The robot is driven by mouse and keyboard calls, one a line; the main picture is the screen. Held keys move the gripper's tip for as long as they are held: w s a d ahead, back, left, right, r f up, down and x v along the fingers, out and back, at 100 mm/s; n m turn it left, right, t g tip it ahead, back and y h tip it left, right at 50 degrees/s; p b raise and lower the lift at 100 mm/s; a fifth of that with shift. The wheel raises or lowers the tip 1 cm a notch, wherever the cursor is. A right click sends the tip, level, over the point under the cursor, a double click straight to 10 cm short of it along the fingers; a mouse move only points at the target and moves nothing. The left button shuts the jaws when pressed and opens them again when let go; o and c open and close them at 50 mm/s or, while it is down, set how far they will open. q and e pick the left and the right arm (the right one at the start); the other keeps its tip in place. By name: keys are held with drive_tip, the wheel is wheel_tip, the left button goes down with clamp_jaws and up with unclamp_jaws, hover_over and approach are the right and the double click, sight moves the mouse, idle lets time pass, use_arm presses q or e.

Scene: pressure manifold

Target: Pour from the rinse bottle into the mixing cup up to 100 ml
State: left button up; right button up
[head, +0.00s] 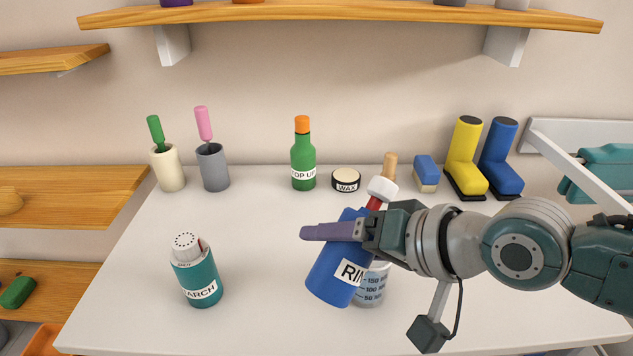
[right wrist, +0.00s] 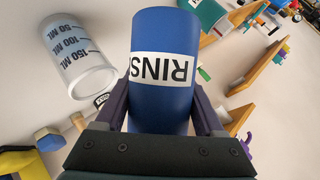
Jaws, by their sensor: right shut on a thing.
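My right gripper (head: 335,231) is shut on the blue rinse bottle (head: 330,275), which has a white "RIN…" label. The bottle is tilted, its upper end leaning right in the head view. In the right wrist view the bottle (right wrist: 163,100) sits between the two fingers (right wrist: 162,112). The clear mixing cup (head: 371,292), marked 50, 100 and 150, stands upright on the table, partly hidden behind the bottle and gripper. It also shows in the right wrist view (right wrist: 80,62). I see no coloured liquid in it, and no stream shows. My left gripper is out of view.
The white table (head: 255,270) holds a teal starch shaker (head: 199,280) at front left. Behind stand two cups with brushes (head: 167,168), a green bottle (head: 303,165), a wax tin (head: 346,181) and yellow and blue boots (head: 463,160). The table's middle left is clear.

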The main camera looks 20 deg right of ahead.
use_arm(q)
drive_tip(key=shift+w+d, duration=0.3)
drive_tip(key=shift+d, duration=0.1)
use_arm(e)
drive_tip(key=shift+r, duration=0.15)
idle(0.4)
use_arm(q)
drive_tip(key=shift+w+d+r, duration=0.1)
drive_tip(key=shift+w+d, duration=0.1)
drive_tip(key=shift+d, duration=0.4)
use_arm(e)
drive_tip(key=shift+a+r+m+y, duration=0.1)
drive_tip(key=shift+m+y, duration=0.2)
drive_tip(key=shift+y, duration=0.1)
